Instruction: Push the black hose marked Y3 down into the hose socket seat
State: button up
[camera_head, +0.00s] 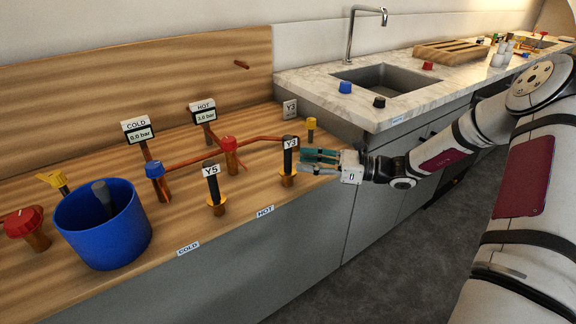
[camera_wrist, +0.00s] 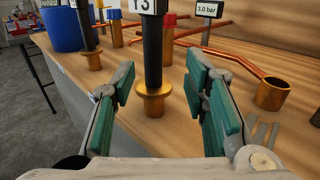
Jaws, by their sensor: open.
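The black hose marked Y3 (camera_head: 288,162) stands upright in a copper flanged seat (camera_head: 288,181) near the counter's front edge. In the wrist view the hose (camera_wrist: 153,50) rises from the seat (camera_wrist: 153,98), and its white tag is cut off by the top edge. How deep the hose sits cannot be told. My gripper (camera_head: 304,162) is just right of the hose in the head view. In the wrist view its green-padded fingers (camera_wrist: 162,80) are spread wide, one on each side of the hose in the picture. Neither finger visibly touches it.
Another black hose, marked Y5 (camera_head: 212,185), stands in a copper seat to the left. A blue bucket (camera_head: 103,232) is farther left. Copper pipes with a red valve (camera_head: 230,150) and a blue valve (camera_head: 155,169) lie behind. An open copper cup (camera_wrist: 272,94) is beside my right finger.

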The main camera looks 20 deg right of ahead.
aim_at(287, 171)
jog(key=shift+s+a+b+x, duration=0.1)
jog(key=shift+s+b+x, duration=0.1)
jog(key=shift+x, duration=1.15)
jog(key=shift+s+a+b+x, duration=0.1)
jog(key=shift+s+b+x, duration=0.1)
jog(key=shift+x, duration=1.2)
jog(key=shift+r, duration=0.15)
jog(key=shift+c, duration=0.2)
grip_shut()
